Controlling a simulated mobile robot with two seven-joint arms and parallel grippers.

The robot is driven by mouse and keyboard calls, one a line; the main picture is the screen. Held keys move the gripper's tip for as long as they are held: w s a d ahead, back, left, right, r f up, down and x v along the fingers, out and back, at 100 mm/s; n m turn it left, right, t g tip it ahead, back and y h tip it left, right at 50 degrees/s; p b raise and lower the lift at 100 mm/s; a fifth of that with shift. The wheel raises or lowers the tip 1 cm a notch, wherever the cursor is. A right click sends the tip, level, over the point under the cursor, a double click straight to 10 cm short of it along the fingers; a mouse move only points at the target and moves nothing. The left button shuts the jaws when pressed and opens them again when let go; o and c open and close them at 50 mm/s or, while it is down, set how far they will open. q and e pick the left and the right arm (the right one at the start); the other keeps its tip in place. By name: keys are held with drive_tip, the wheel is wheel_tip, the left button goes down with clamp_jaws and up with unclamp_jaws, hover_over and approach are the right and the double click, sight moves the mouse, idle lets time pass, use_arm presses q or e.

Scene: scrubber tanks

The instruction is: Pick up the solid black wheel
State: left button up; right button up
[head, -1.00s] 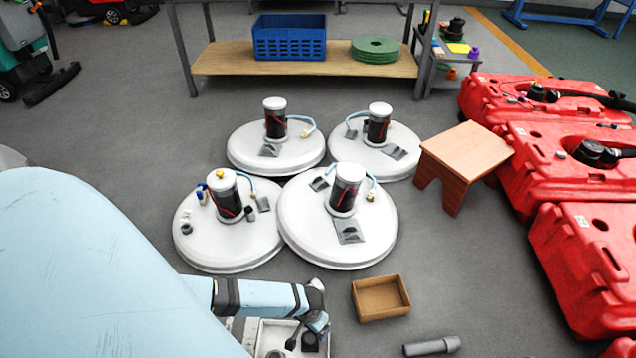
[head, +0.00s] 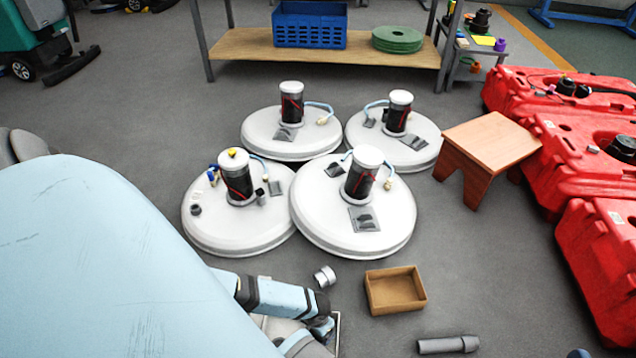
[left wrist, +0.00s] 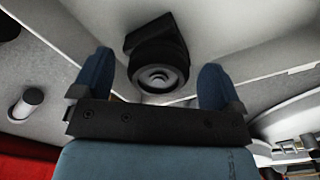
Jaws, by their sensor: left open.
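A black wheel with a pale grey hub and a dark block behind it (left wrist: 158,68) shows in the left wrist view. It lies in a light grey tray (left wrist: 225,35). My left gripper (left wrist: 156,80) is open, its two blue fingers on either side of the wheel with gaps. I cannot tell how far the fingertips are above it. In the head view my left gripper (head: 322,326) is low over the tray (head: 337,322), and my arm hides most of the tray and the wheel. My right gripper is not in view.
A grey cylindrical fitting (head: 324,277) and an open brown box (head: 395,290) are close to the tray. A dark grey tube (head: 447,345) lies in front. Several white round lids (head: 355,235) stand behind. A wooden stool (head: 490,143) and red tanks (head: 600,240) are at right.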

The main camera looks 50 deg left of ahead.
use_arm(q)
drive_tip(key=shift+f, duration=0.35)
drive_tip(key=c, duration=1)
